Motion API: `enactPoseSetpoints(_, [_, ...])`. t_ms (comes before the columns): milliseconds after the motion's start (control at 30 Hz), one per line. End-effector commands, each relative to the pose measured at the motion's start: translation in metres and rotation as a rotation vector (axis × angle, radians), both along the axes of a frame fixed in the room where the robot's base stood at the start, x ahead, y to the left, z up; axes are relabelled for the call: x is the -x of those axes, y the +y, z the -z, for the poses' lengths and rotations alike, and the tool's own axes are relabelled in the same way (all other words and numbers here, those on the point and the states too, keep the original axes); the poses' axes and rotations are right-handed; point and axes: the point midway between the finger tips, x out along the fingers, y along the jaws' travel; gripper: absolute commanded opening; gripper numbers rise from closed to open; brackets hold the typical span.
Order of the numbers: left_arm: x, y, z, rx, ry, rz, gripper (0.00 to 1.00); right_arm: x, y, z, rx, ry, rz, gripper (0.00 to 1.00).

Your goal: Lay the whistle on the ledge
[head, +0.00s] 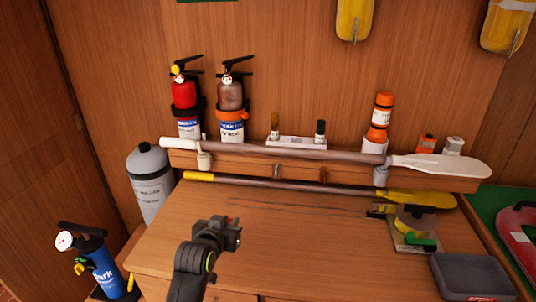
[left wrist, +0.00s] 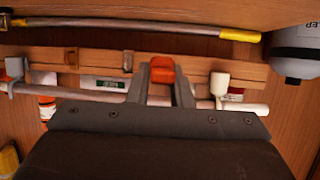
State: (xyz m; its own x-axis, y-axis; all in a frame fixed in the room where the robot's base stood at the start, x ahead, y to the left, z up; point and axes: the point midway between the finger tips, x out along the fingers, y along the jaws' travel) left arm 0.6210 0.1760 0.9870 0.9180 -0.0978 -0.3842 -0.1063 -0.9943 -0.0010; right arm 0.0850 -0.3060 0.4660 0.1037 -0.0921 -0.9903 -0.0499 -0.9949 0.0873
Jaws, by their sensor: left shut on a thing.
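My left gripper (head: 231,232) is above the wooden worktop, left of its middle, and is shut on a small orange-red thing, most likely the whistle (head: 233,220). In the left wrist view the orange whistle (left wrist: 162,70) is between the fingertips of the left gripper (left wrist: 160,82). Most of its shape is hidden by the fingers. The ledge (head: 255,164) is the raised wooden shelf along the back wall, beyond the gripper and apart from it. Its wooden front also shows in the left wrist view (left wrist: 95,61). My right gripper is not in view.
A paddle (head: 300,152) lies across holders at the ledge front; another (head: 300,186) lies below it. Fire extinguishers (head: 184,97), an orange bottle (head: 382,108) and small bottles stand behind. The middle worktop is clear.

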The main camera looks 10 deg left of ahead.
Motion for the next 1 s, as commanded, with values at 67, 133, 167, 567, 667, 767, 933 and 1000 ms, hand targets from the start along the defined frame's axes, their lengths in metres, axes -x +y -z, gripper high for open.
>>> enactPoseSetpoints(67, [0.0,0.0,-0.009,-0.002,-0.004,-0.001,0.0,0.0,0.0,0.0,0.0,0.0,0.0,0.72])
enactPoseSetpoints(133, [0.002,0.001,-0.023,-0.006,-0.009,-0.003,0.0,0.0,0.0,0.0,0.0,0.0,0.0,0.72])
enactPoseSetpoints(167, [0.003,0.001,-0.031,-0.008,-0.009,-0.004,0.0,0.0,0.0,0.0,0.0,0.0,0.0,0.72])
enactPoseSetpoints(567, [0.061,0.016,-0.153,-0.019,-0.013,-0.067,0.0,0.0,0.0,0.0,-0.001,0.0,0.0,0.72])
enactPoseSetpoints(667, [0.078,0.019,-0.17,-0.011,-0.011,-0.084,0.0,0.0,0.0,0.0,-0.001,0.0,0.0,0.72])
enactPoseSetpoints(767, [0.091,0.022,-0.18,-0.005,-0.008,-0.097,0.0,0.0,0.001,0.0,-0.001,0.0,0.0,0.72])
enactPoseSetpoints(933, [0.101,0.023,-0.186,0.001,-0.003,-0.107,0.0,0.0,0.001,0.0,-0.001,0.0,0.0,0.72])
enactPoseSetpoints(1000, [0.102,0.024,-0.187,0.001,-0.001,-0.107,0.0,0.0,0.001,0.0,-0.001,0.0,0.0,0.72])
